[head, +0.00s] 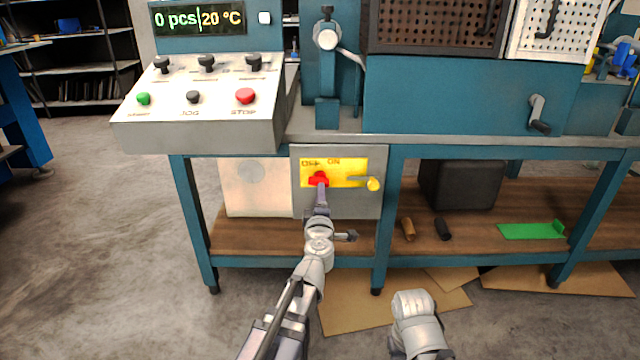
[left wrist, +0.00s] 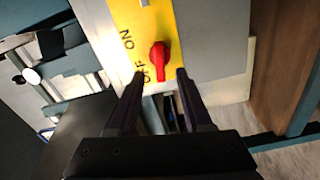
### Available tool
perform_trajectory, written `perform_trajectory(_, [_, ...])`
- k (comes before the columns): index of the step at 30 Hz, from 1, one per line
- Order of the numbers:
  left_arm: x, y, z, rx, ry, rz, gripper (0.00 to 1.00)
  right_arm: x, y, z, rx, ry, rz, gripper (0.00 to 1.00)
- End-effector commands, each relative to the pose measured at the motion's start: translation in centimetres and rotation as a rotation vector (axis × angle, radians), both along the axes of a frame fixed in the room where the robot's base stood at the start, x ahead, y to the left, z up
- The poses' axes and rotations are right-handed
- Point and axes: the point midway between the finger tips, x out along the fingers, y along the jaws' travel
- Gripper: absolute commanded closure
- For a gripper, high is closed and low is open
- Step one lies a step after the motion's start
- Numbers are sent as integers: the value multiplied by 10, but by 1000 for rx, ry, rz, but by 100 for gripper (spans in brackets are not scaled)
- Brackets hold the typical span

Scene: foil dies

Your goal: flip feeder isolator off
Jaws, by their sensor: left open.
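The feeder isolator is a grey box (head: 338,204) with a yellow plate (head: 346,166) marked OFF and ON, under the bench top. Its red knob (head: 319,179) sits at the left of the plate, below OFF. In the left wrist view the red knob (left wrist: 158,58) lies just beyond and between the fingertips. My left gripper (head: 321,190) is open in front of the knob; its fingers also show in the left wrist view (left wrist: 161,74). Whether a finger touches the knob I cannot tell. Part of my right arm shows at the lower right, without visible fingers.
The control panel (head: 195,112) overhangs above left. A blue table leg (head: 388,225) stands right of the box. A black box (head: 460,186) and a green piece (head: 532,230) rest on the lower shelf.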

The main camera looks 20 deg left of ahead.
Motion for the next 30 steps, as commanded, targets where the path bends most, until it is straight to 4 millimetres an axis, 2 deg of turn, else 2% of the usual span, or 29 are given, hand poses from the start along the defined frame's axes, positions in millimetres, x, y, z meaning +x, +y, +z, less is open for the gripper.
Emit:
perform_trajectory(8, [10,2,0,0,0,0,50,0,0,0,0,0,0,100])
perform_trajectory(21, [70,19,0,1,-1,-1,50,0,0,0,0,0,0,100])
perform_trajectory(30, [75,21,0,1,-1,-2,50,0,0,0,0,0,0,100])
